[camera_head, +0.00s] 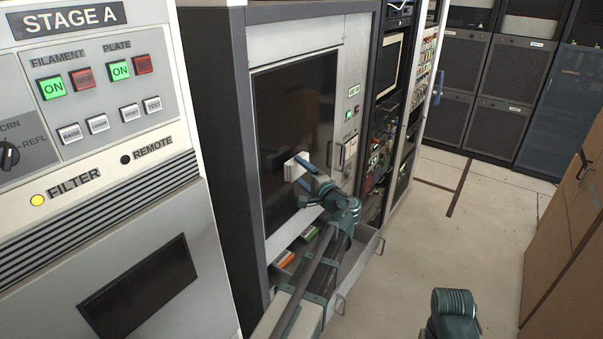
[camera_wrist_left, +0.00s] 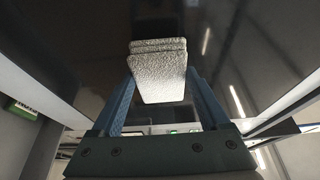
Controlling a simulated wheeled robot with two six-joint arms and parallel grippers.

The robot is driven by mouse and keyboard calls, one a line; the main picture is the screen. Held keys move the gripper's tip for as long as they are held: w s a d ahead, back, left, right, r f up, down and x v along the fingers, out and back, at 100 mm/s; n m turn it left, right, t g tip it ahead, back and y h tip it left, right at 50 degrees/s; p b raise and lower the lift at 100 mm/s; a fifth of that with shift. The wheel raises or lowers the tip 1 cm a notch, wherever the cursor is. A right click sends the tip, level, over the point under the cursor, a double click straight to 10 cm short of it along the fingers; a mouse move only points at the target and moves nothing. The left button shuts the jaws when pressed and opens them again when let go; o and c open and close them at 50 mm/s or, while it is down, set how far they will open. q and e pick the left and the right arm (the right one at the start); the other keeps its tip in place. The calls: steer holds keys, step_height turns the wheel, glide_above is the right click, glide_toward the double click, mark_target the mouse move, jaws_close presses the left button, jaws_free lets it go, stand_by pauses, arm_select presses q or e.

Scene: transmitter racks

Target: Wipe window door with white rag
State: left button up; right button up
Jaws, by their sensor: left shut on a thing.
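The window door (camera_head: 297,120) is a dark glass pane in a light grey frame on the rack in the middle of the head view. My left gripper (camera_head: 303,172) is shut on the white rag (camera_head: 293,170) and holds it up at the pane. In the left wrist view the folded rag (camera_wrist_left: 158,75) sits between the two blue fingers, with the dark glass (camera_wrist_left: 90,40) behind it. I cannot tell whether the rag touches the glass. Of my right arm only a rounded joint shows at the bottom right; its gripper is out of view.
Below the window an open drawer (camera_head: 362,262) juts out, with an orange item (camera_head: 285,259) and a green item (camera_head: 309,233) in it. A STAGE A panel (camera_head: 100,90) stands at left. Brown cabinets (camera_head: 570,230) stand at right. The floor (camera_head: 470,220) between is clear.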

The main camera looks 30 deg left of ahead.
mark_target(308, 159)
arm_select(q)
steer(key=shift+w+a, duration=0.1)
steer(key=shift+a, duration=1.05)
stand_by(0.4)
steer(key=shift+w+d, duration=0.15)
steer(key=shift+w, duration=1.65)
steer(key=shift+w, duration=1.8)
steer(key=shift+w, duration=0.1)
steer(key=shift+w+d, duration=0.2)
steer(key=shift+w, duration=1.55)
steer(key=shift+w, duration=0.1)
